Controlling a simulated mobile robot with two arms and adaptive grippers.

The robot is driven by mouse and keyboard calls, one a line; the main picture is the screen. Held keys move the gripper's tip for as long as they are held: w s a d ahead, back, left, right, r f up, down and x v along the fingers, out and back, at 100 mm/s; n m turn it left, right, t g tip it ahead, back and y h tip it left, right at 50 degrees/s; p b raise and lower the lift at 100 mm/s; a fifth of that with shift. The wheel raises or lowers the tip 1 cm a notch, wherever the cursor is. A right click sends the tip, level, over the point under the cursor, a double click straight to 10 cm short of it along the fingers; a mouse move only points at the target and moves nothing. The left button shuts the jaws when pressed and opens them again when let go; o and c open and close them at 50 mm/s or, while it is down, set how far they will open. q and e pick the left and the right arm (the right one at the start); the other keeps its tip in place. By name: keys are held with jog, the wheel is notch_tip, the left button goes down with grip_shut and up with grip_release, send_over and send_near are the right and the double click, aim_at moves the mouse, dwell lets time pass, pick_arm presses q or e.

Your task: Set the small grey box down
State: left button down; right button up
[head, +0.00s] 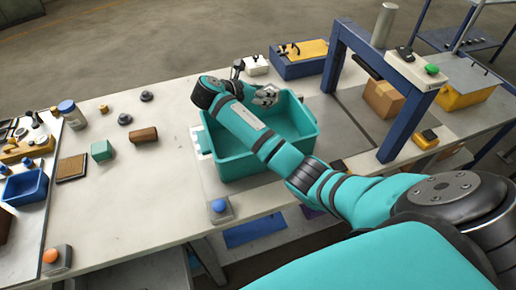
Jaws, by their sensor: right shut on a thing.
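My right arm reaches in from the lower right across the teal bin (235,167). Its gripper (266,95) is over the bin's far rim and is shut on a small grey thing, which I take to be the small grey box. The fingers cover most of it, so its shape and its height above the bin are hard to tell. My left gripper is out of view.
A white box (255,66) and a blue-and-yellow case (298,58) stand behind the bin. A blue frame (405,125) stands to the right, with a cardboard box (384,98) under it. A brown block (144,135) and green block (102,150) lie left. Bare tabletop (130,200) lies front left.

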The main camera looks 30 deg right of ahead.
aim_at(262, 107)
jog(key=f+b, duration=0.1)
jog(key=f, duration=0.1)
jog(key=f+b, duration=0.3)
jog(key=f, duration=0.1)
jog(key=shift+w+b, duration=0.35)
jog(key=shift+f, duration=0.2)
notch_tip(262, 107, down, 9)
jog(key=shift+s+f+p, duration=0.1)
jog(key=shift+p, duration=0.35)
jog(key=shift+f, duration=0.25)
jog(key=shift+f, duration=0.25)
jog(key=shift+f, duration=0.35)
jog(key=o, duration=1.3)
